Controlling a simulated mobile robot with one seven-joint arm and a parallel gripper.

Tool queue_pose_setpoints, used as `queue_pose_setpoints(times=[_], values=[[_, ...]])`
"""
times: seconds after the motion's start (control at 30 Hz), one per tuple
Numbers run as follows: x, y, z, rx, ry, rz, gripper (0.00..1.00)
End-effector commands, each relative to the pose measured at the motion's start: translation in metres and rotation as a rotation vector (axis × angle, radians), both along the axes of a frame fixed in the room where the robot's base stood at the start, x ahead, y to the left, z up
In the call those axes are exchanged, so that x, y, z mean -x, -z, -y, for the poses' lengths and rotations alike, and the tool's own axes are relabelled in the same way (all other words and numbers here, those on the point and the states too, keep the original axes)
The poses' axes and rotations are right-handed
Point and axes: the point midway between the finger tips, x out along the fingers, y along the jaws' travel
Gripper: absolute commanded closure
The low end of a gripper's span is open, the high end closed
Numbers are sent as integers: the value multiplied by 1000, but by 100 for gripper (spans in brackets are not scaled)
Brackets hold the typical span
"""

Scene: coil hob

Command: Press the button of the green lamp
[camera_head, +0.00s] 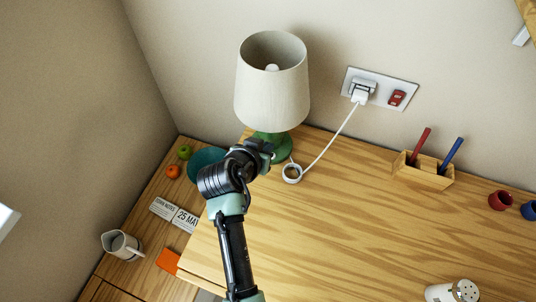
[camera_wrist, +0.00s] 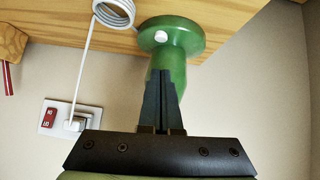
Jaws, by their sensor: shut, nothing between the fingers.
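The lamp has a cream shade (camera_head: 271,95) and a green base (camera_head: 280,146), and stands on the wooden desk by the wall. In the wrist view its round green base (camera_wrist: 190,35) and stem (camera_wrist: 172,62) show, with a small white button (camera_wrist: 160,37) on the base. My gripper (camera_wrist: 163,74) is shut and empty. Its fingertips overlap the green stem in the wrist view and point towards the button, with a gap between them and the button in the picture. In the head view my gripper (camera_head: 264,146) is in front of the base and hides part of it, including the button.
A white cord lies coiled (camera_head: 292,173) right of the base and runs to the wall socket (camera_head: 362,87), beside a red switch (camera_head: 397,97). A teal bowl (camera_head: 204,160) is left of my gripper. A pen holder (camera_head: 422,174) stands farther right; the desk between is clear.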

Motion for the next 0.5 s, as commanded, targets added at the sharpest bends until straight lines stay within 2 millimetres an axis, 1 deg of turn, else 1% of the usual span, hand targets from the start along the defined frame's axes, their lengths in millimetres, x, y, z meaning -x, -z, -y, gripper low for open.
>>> queue_pose_setpoints(times=[0.03,0.1,0.2,0.33,0.5], values=[[-6,6,3,0,2,-1,100],[-4,20,4,1,0,-5,100],[-4,32,4,0,1,-2,100],[-5,41,5,0,-1,-1,100],[-5,44,5,0,0,0,100]])
